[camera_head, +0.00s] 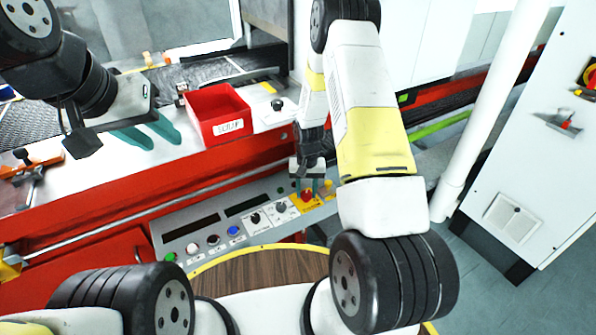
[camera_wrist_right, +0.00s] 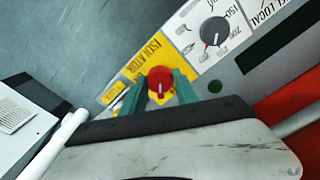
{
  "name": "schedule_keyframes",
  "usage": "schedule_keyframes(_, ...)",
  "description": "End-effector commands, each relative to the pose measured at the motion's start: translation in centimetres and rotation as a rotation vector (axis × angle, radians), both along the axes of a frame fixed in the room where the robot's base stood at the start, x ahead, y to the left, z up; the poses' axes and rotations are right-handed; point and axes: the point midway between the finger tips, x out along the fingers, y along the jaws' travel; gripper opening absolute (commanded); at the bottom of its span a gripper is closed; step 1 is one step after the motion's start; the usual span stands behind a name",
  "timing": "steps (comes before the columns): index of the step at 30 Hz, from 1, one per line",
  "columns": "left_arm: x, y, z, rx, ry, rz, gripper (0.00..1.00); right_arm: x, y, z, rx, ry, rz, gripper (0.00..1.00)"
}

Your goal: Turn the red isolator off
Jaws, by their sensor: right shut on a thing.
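The red isolator (camera_head: 306,195) is a red rotary knob on a yellow plate at the right end of the sloped control panel. In the right wrist view the red isolator (camera_wrist_right: 159,78) sits between the two teal fingers of my right gripper (camera_wrist_right: 160,84), which is shut on it. A pale mark shows on the knob's face. In the head view my right gripper (camera_head: 311,186) reaches down to the knob and partly hides it. My left gripper (camera_head: 149,133) is open and empty above the white worktop, left of the red bin.
The control panel (camera_head: 180,228) carries several buttons and a black selector knob (camera_wrist_right: 214,31) near the isolator. A red scrap bin (camera_head: 217,115) stands on the worktop. A white post (camera_head: 480,115) and a white cabinet (camera_head: 540,150) stand at right.

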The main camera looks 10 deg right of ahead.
Motion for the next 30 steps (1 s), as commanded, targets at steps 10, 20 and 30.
schedule_keyframes(10, 0.00, 0.00, 0.00, 0.000, 0.000, 0.000, 0.36, -0.01, 0.02, 0.03, 0.001, 0.000, 0.327, 0.00)
schedule_keyframes(20, 0.00, 0.00, 0.00, 0.000, 0.000, 0.000, 0.36, -0.02, -0.03, 0.03, 0.001, 0.001, 0.582, 0.00)
schedule_keyframes(30, 0.00, 0.00, 0.00, 0.000, 0.000, 0.000, 0.36, -0.02, -0.03, 0.03, 0.000, 0.001, 0.718, 0.00)
